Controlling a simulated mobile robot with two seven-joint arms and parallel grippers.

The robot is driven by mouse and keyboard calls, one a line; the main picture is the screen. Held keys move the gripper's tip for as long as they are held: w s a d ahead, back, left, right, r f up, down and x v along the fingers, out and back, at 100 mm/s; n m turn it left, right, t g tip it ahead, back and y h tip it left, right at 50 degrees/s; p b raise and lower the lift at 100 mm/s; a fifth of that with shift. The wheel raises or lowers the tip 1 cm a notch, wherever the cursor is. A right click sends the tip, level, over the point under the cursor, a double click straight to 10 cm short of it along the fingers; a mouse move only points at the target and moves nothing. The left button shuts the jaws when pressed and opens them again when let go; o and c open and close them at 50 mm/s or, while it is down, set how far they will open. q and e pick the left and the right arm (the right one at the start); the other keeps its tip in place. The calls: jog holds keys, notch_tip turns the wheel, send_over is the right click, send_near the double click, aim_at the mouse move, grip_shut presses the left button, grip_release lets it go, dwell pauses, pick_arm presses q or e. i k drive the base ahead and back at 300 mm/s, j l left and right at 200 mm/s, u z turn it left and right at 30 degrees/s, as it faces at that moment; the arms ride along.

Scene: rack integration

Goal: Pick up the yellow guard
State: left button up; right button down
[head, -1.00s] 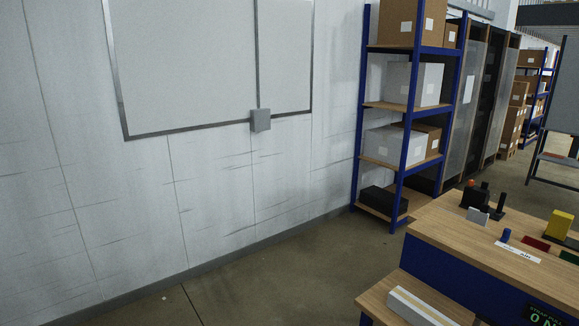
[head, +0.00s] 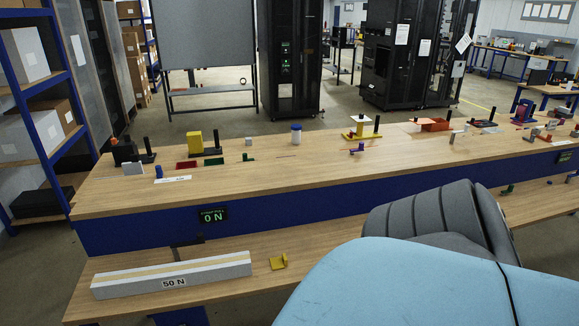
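A small yellow angled piece (head: 278,262), which may be the yellow guard, lies on the lower wooden shelf, right of a long white block marked 50 N (head: 172,276). A taller yellow block (head: 194,143) stands on the upper tabletop at the left, beside a dark post. A yellow base (head: 358,136) with posts stands farther right on the tabletop. I cannot tell for sure which yellow thing is the guard. Neither of my grippers is in view.
The wooden bench top (head: 330,172) is mostly clear along its front. A display reading 0 N (head: 213,215) is on its blue front. Large blue and grey shapes hide the lower right. A blue-framed shelf (head: 70,110) stands at left.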

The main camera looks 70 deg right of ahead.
aim_at(277, 263)
jog(key=z, duration=2)
jog(key=i+j+u, duration=0.1)
jog(key=i, duration=0.55)
jog(key=i+j+u, duration=0.1)
jog(key=i, duration=0.55)
